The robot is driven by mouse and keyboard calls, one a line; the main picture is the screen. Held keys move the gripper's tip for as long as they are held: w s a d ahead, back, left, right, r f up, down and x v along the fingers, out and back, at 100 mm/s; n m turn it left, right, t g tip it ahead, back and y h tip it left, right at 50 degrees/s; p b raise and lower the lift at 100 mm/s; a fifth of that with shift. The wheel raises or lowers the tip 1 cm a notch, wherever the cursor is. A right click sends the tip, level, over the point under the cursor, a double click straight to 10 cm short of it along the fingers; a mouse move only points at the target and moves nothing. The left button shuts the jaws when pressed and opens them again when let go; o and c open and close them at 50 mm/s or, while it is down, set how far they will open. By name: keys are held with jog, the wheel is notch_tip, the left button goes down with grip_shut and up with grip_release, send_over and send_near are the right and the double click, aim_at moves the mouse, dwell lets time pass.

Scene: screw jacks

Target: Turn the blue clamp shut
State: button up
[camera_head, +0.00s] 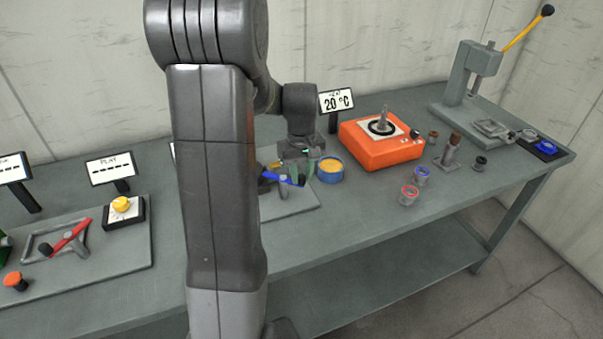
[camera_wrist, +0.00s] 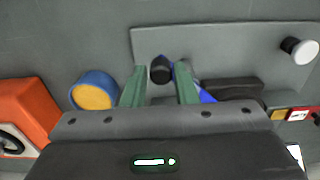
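The blue clamp's lever (camera_head: 283,180) shows below my gripper in the head view, above a grey plate. In the wrist view a piece of the blue lever (camera_wrist: 206,96) shows just right of my right finger. A dark round knob (camera_wrist: 160,70) sits between the two green fingers of my gripper (camera_wrist: 160,80). The fingers are apart, with what looks like a slim gap on each side of the knob; contact cannot be told. In the head view my gripper (camera_head: 303,170) points down over the clamp, and the knob is not clear there.
A blue-rimmed yellow pot (camera_head: 331,170) stands close beside my gripper. The orange heater (camera_head: 382,144) is further right, with small ringed parts near it. A dark block (camera_wrist: 232,89) lies beside the clamp. A red-levered clamp (camera_head: 70,237) is at the left.

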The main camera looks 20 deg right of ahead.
jog(key=shift+o, duration=1.3)
notch_tip(320, 180, up, 14)
jog(key=shift+b, duration=0.4)
jog(key=shift+f, duration=0.25)
notch_tip(320, 180, down, 14)
jog(key=shift+r+p, duration=0.2)
jog(key=shift+p, duration=0.2)
